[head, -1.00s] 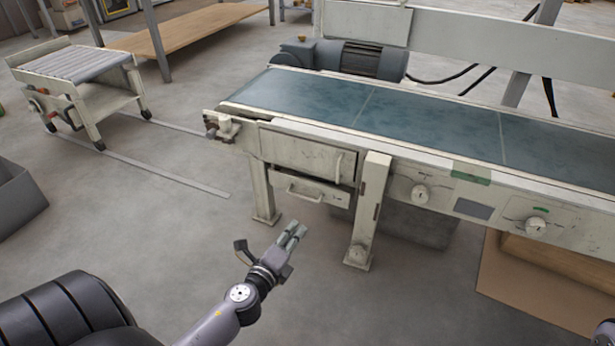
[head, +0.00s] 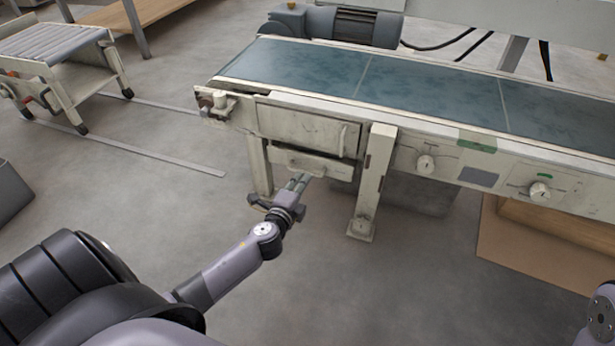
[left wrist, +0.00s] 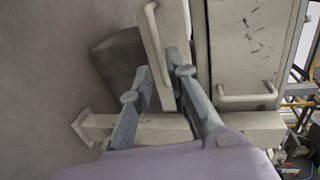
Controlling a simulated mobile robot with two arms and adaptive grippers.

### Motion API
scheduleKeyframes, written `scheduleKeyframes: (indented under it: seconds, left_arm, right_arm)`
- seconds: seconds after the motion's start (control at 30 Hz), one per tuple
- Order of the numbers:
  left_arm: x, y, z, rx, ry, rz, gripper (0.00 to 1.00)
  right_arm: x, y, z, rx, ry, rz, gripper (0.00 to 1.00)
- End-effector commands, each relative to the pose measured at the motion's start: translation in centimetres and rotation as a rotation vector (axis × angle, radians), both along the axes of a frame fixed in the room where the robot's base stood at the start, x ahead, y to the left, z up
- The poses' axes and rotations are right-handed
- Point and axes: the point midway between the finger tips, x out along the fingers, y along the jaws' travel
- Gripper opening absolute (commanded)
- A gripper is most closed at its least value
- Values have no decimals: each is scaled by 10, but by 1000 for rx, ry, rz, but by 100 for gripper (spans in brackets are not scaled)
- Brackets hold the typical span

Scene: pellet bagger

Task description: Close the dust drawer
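The dust drawer (head: 309,164) is the low, pale, worn front with a bar handle under the left end of the conveyor. It appears to stand out a little from the panel above it. In the left wrist view the drawer front (left wrist: 170,75) and its handle (left wrist: 154,45) show turned on their side. My left gripper (head: 297,181) is just below and in front of the drawer. Its fingers (left wrist: 160,68) are apart and empty, with their tips close to the drawer front. I cannot tell whether they touch it. My right gripper is out of view.
Above the drawer is a door panel (head: 300,130) with its own handle. A machine leg (head: 372,185) stands just right of the drawer. A roller cart (head: 55,65) is at the upper left. The floor left of the machine is mostly clear.

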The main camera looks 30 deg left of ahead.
Motion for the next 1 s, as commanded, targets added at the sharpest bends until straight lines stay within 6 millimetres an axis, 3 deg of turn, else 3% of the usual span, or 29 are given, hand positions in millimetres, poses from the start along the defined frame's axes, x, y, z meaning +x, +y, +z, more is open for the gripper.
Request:
scheduleKeyframes:
  seconds: [0.1, 0.33, 0.7, 1.0]
  left_arm:
    - [23, 6, -7, 1, -2, 0, 16]
    - [48, 12, -12, 1, -1, 0, 16]
    - [53, 13, -12, 0, 0, 0, 16]
    - [53, 13, -12, 0, 0, 0, 0]
  right_arm:
    - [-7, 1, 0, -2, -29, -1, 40]
    - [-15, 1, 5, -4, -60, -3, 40]
    - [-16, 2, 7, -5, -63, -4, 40]
    - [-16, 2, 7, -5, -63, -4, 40]
